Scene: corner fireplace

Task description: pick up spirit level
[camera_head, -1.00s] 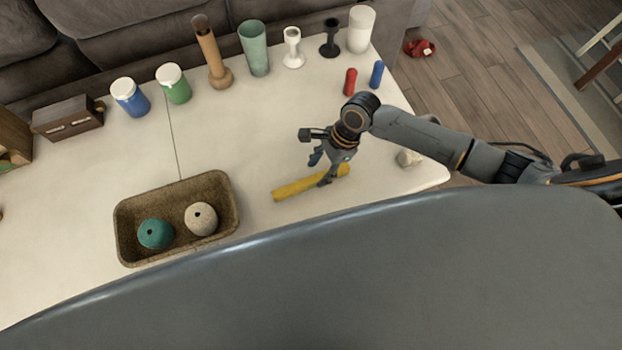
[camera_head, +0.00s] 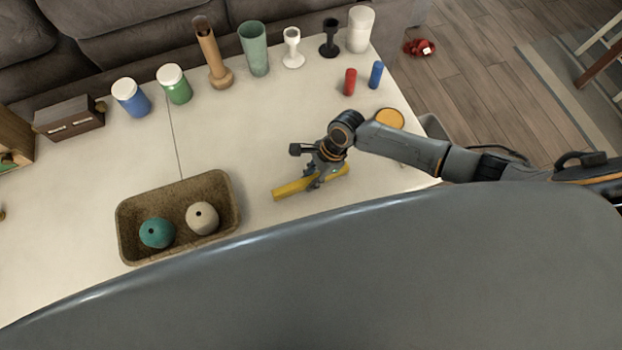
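The spirit level (camera_head: 290,189) is a yellow bar lying on the white table in front of me, right of the brown basket. My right gripper (camera_head: 312,179) is low over the middle of the bar, with its fingers at the bar and hiding part of it. The yellow shows on both sides of the fingers. The view is too small to tell whether the fingers are closed on it. My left gripper is not in view.
A brown basket (camera_head: 128,213) holds a teal ball (camera_head: 156,234) and a cream ball (camera_head: 202,218). Jars, vases, candle holders and two small cylinders line the table's back. A large grey surface fills the foreground. The table (camera_head: 235,130) is clear in the middle.

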